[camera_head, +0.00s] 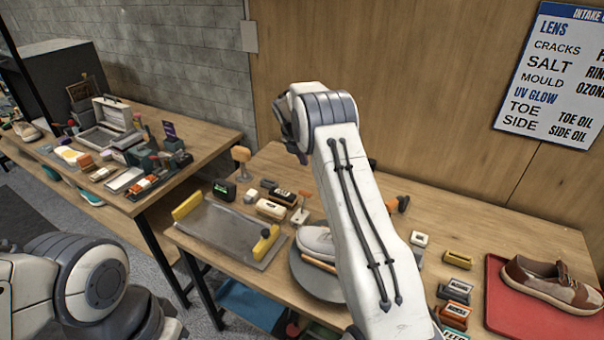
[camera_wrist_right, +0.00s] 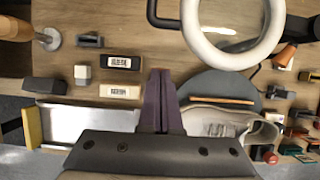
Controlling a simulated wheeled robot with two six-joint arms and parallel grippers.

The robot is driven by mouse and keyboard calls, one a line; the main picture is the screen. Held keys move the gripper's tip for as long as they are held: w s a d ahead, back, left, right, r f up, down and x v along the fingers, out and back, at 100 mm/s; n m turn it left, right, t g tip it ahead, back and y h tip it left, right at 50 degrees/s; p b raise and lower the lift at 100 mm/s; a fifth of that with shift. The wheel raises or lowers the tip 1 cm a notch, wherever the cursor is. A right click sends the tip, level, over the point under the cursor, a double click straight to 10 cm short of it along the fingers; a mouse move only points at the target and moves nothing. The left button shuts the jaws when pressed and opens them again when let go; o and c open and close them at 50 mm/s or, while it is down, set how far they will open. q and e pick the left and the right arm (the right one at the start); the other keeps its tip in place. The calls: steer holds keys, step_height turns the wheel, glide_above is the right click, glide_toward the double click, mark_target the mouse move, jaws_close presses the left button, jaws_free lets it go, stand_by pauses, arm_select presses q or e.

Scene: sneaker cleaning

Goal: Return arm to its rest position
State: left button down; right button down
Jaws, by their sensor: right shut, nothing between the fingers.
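My right arm rises from the bottom of the head view and bends at the top, over the bench. My right gripper shows in the wrist view (camera_wrist_right: 161,100), its two dark purple fingers shut together with nothing between them, above the bench (camera_head: 270,162). In the head view the arm mostly hides it. My left arm is at the bottom left of the head view; its gripper is out of view. A light sneaker (camera_head: 316,241) is on a round grey turntable (camera_head: 318,284), partly hidden by my right arm. It also shows right of the fingers in the wrist view (camera_wrist_right: 235,124).
A metal tray with yellow ends (camera_head: 222,229) and several small blocks lie left of the turntable. A red tray (camera_head: 500,300) holds a brown-and-cream shoe (camera_head: 548,284) at right. A white ring (camera_wrist_right: 224,55) stands close ahead in the wrist view. A cluttered side bench (camera_head: 180,135) is at left.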

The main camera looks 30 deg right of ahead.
steer(key=shift+r, duration=0.25)
stand_by(0.3)
steer(key=s+a+r+m+y+b, duration=0.1)
steer(key=s+a+r+m, duration=0.15)
steer(key=s+a, duration=0.55)
steer(key=s+a+r+m+y, duration=0.1)
steer(key=s+a+r+m, duration=0.15)
steer(key=a, duration=0.85)
steer(key=s+a+r+m+y+b, duration=0.1)
steer(key=s+a+r+m, duration=0.15)
steer(key=s+a, duration=0.6)
steer(key=s+a+f+m+g, duration=0.1)
steer(key=s+a+m, duration=0.1)
steer(key=s, duration=0.7)
steer(key=s+a+f+m+y+b, duration=0.1)
steer(key=s+m, duration=0.3)
steer(key=s, duration=0.5)
steer(key=s+a+f+m+g, duration=0.1)
steer(key=s+a+m, duration=0.2)
steer(key=s, duration=0.6)
steer(key=shift+a+m+g+y+b, duration=0.3)
steer(key=shift+m+y+b, duration=0.1)
steer(key=shift+m, duration=0.15)
steer(key=shift+d+f, duration=0.1)
